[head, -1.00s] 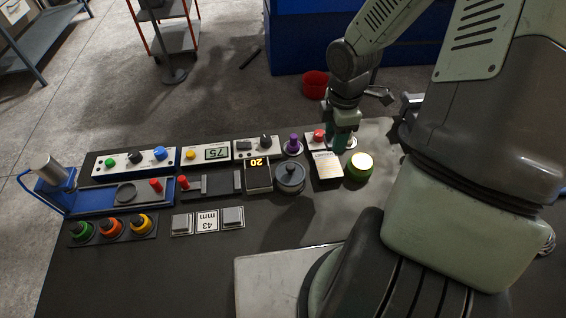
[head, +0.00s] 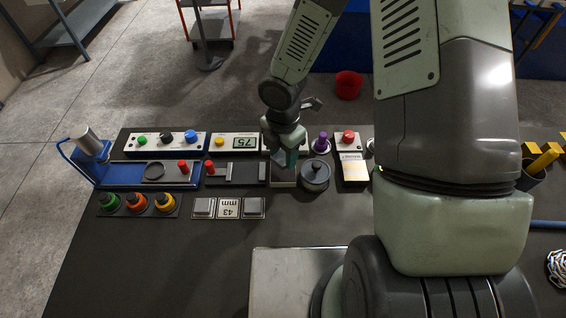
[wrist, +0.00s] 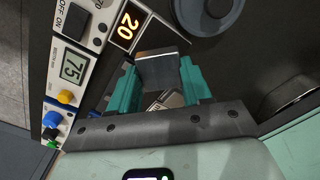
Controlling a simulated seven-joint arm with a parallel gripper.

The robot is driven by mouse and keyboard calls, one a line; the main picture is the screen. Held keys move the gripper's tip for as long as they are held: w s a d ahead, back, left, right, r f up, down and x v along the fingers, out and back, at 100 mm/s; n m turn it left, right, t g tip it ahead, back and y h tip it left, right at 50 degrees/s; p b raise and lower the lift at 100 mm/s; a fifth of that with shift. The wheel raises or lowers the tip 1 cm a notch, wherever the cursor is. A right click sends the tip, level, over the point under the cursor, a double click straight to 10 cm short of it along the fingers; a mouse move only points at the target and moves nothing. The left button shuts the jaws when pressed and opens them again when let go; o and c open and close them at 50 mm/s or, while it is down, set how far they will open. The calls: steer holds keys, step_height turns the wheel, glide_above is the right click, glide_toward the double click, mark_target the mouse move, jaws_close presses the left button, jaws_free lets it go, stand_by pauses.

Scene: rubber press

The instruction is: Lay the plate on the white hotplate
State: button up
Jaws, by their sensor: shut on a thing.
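My gripper (head: 286,157) is over the row of devices in the head view, just left of the grey round pot. In the wrist view its teal fingers (wrist: 158,80) are shut on a grey metal plate (wrist: 160,68), which is tilted to the camera. I cannot tell whether the plate touches the hotplate.
The lidded grey pot (head: 315,176) stands close on the right. A white switch panel (head: 236,143) with a "75" display is behind to the left. A dark clamp-like fixture (head: 236,173) is at left. A purple-knobbed piece (head: 321,143) and a labelled box (head: 353,171) are at right.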

mark_target(283, 157)
steer(key=shift+f, duration=2.2)
steer(key=o, duration=1.3)
steer(key=shift+f, duration=0.15)
step_height(283, 157, up, 12)
steer(key=shift+r, duration=0.2)
